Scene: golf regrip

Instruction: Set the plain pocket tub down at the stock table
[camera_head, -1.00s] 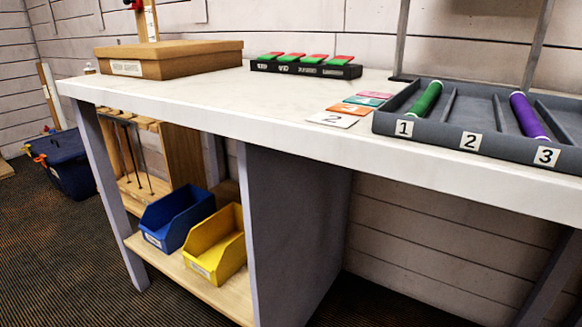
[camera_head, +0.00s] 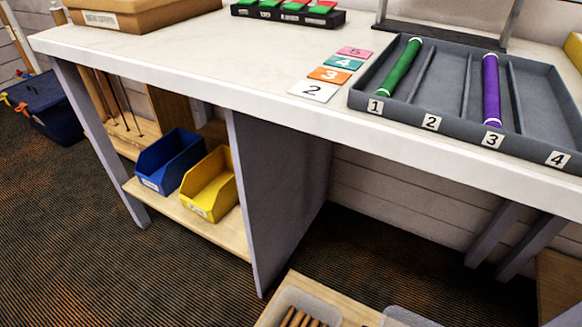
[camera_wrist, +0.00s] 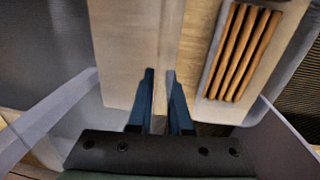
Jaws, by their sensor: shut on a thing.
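My gripper (camera_wrist: 160,78) is in the wrist view, with two blue fingers pointing up the picture. It is shut on what seems to be the rim of a pale, see-through tub (camera_wrist: 47,115), whose walls spread to both sides of the fingers. A light wooden table top (camera_wrist: 200,30) lies beyond the fingers. It also shows at the bottom of the head view (camera_head: 292,283). On it a clear tub holds several brown sticks (camera_wrist: 243,52), right of my fingers. Another pale tub (camera_head: 405,316) is cut off at the head view's bottom edge; I cannot tell whether it is the held one. Contact beneath the held tub is hidden.
A white workbench (camera_head: 230,85) carries a numbered grey tray (camera_head: 430,113) with a green grip (camera_head: 402,67) and a purple grip (camera_head: 491,87). Blue (camera_head: 167,160) and yellow (camera_head: 209,185) bins stand on its lower shelf. Dark striped floor (camera_head: 200,290) is open at lower left.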

